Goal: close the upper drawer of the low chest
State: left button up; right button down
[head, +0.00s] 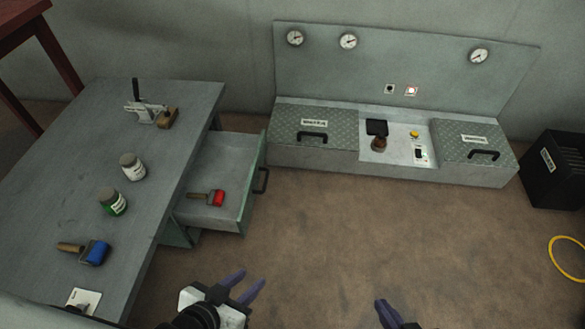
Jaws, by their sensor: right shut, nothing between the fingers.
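The low chest (70,150) is grey and stands at the left in the head view. Its upper drawer (238,165) is pulled out to the right, with a dark handle (262,181) on its front. A brush with a red head (217,197) lies inside the drawer. My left gripper (251,276) is at the bottom, in front of the drawer and apart from it, with its two purple fingers spread and nothing between them. My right gripper (383,303) is at the bottom edge, right of the left one, shut and empty; its wrist is cut off.
On the chest top are a clamp (145,112), a white jar (132,167), a green jar (113,201) and a blue brush (95,253). A console (315,160) stands along the back wall. A black box (555,170) stands right. The brown floor between is clear.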

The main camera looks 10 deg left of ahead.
aim_at(232, 163)
jog(key=u, duration=0.1)
jog(key=i, duration=0.75)
jog(key=u, duration=0.85)
jog(key=i, duration=0.3)
jog(key=u, duration=0.3)
